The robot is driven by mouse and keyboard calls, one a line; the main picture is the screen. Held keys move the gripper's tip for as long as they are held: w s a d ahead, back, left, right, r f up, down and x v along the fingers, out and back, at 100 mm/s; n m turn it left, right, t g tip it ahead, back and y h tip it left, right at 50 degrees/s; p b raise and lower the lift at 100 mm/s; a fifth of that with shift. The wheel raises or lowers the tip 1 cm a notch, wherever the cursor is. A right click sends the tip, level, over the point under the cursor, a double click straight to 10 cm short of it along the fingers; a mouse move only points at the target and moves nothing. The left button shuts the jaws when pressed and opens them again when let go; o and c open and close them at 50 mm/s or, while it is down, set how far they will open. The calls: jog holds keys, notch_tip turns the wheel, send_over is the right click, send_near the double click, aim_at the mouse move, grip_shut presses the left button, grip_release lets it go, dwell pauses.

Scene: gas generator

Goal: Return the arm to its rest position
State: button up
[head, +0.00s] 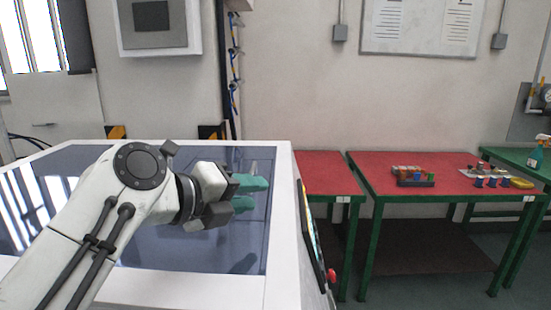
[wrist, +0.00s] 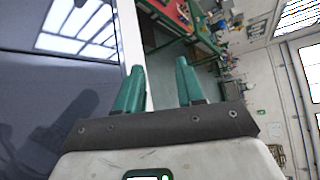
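My arm (head: 115,205) reaches in from the lower left in the head view, over the white cabinet with a dark glossy top (head: 160,258). My gripper (head: 262,192) has teal fingers and points right, near the cabinet's right edge. In the wrist view, the two fingers of my gripper (wrist: 158,85) stand apart with nothing between them. It is raised above the dark top and touches nothing that I can see.
A screen panel (head: 312,235) with a red button (head: 332,275) is on the cabinet's right side. Red-topped green tables (head: 375,182) stand to the right, with several coloured small items (head: 414,176). A wall box (head: 158,25) hangs behind.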

jog(key=w+d+r+n+t+h, duration=0.1)
jog(key=w+d+r+n+t, duration=0.1)
jog(key=d+r+n+t, duration=0.5)
jog(key=w+d+r+n+t+h, duration=0.1)
jog(key=w+d+r+n+t, duration=0.1)
jog(key=d+r+n+t, duration=0.45)
jog(key=s+d+f+n+g+y, duration=0.3)
jog(key=f+n+y, duration=0.3)
jog(key=f, duration=0.6)
jog(key=s+d+f+n+g+y, duration=0.35)
jog(key=f+n, duration=0.35)
jog(key=f, duration=0.4)
jog(key=s+d+f+n+g+y, duration=0.3)
jog(key=f+n+y, duration=0.35)
jog(key=f, duration=0.55)
jog(key=s+d+f+g+h, duration=0.1)
jog(key=s+d+f+g, duration=0.2)
jog(key=s+f, duration=0.4)
jog(key=s+d+f+m+g+h, duration=0.1)
jog(key=s+f+g, duration=0.4)
jog(key=s, duration=0.9)
jog(key=s+d+f+g+h, duration=0.2)
jog(key=s+d+f+g, duration=0.3)
jog(key=s+f, duration=0.6)
jog(key=shift+s+m, duration=0.25)
jog(key=shift+m, duration=0.15)
jog(key=shift+d, duration=0.1)
